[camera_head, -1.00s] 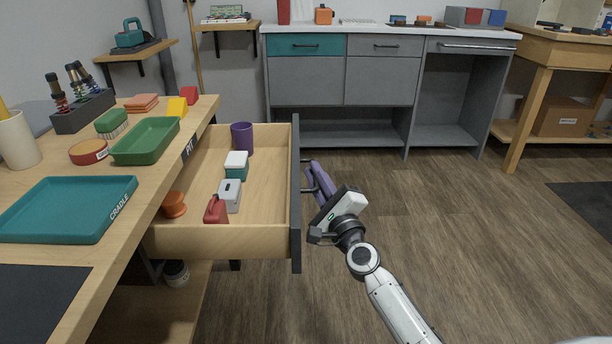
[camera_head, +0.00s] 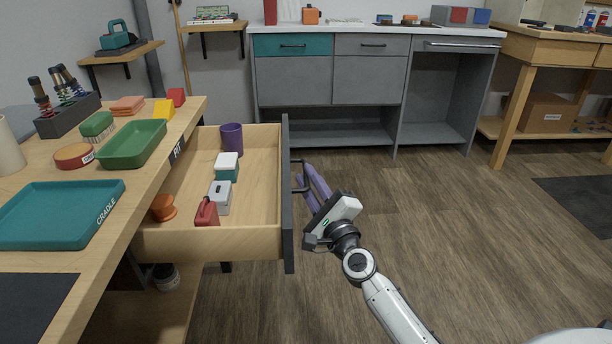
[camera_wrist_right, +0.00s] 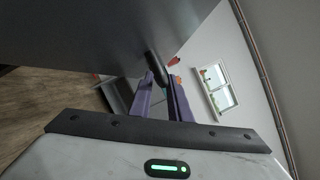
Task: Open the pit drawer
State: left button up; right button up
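The pit drawer (camera_head: 262,192) is pulled well out from the left bench, beside its PIT label (camera_head: 178,150). Its dark front panel (camera_head: 287,215) faces right and carries a dark bar handle (camera_head: 298,162). My right gripper (camera_head: 305,178) is at this handle, with its two purple fingers spread apart. In the right wrist view, the fingers (camera_wrist_right: 161,82) show a gap, with the dark handle (camera_wrist_right: 154,64) near their tips; I cannot tell whether they touch it. The drawer holds a purple cup (camera_head: 231,139), a white and teal box, a grey block, a red can and an orange spool. My left gripper is out of view.
The bench top holds a teal CRADLE tray (camera_head: 62,213), a green tray (camera_head: 133,145) and several small parts. A grey cabinet (camera_head: 292,80) stands at the back, a wooden workbench (camera_head: 540,50) at the back right.

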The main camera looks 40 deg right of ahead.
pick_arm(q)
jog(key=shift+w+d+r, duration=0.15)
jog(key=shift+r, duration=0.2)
pick_arm(e)
jog(key=v, duration=0.8)
jog(key=shift+s, duration=0.35)
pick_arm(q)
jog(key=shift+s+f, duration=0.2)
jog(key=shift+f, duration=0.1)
pick_arm(e)
jog(key=shift+a+f, duration=0.1)
